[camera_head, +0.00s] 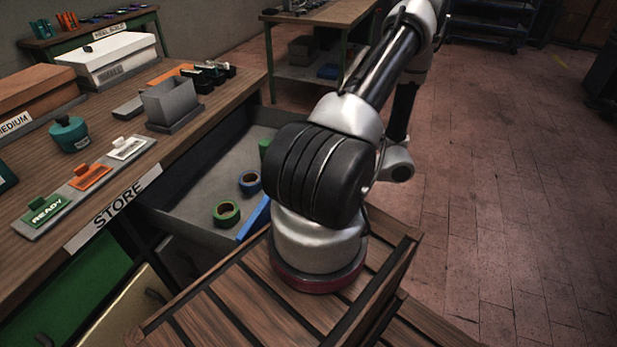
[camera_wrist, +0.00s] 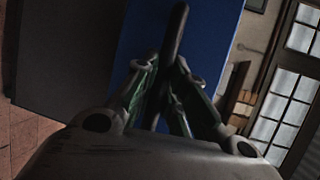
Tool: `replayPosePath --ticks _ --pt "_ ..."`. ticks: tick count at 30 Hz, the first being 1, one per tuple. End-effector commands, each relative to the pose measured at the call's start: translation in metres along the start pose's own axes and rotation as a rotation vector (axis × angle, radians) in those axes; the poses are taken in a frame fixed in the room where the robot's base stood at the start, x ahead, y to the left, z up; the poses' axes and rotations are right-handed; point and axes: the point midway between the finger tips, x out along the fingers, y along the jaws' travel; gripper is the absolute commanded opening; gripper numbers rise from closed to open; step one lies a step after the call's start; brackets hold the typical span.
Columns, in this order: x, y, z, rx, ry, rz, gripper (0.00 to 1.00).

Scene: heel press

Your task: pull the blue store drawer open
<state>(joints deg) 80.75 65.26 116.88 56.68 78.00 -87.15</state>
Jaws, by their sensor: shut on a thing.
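The blue store drawer (camera_head: 253,218) stands out from under the bench, its grey inside open to view. The top edge of its blue front shows beside my arm, which hides the rest of the front in the head view. In the wrist view the blue front (camera_wrist: 215,35) fills the middle, with a dark bar handle (camera_wrist: 176,30) on it. My gripper (camera_wrist: 163,80) is shut on this handle, its green-grey fingers on either side of it. The gripper is hidden in the head view.
In the drawer lie a green tape roll (camera_head: 226,213), a blue roll (camera_head: 249,183) and a partly hidden green item (camera_head: 264,146). The wooden bench (camera_head: 60,245) with a STORE label is at left. Brick floor (camera_head: 500,200) at right is clear.

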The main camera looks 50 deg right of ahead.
Motion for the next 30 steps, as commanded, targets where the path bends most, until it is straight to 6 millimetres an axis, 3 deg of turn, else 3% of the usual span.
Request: replayPosePath --ticks 10,11,14,24,30 --pt "-0.001 0.0 -0.001 -0.001 0.001 0.001 0.0" --pt "-0.001 0.0 -0.001 -0.001 0.001 0.001 0.19" --pt "-0.001 0.0 -0.001 -0.001 0.001 0.001 0.35" --pt "-0.003 0.0 0.0 -0.001 0.001 0.0 0.35" --pt "-0.031 0.001 -0.001 -0.003 0.005 0.002 0.35"
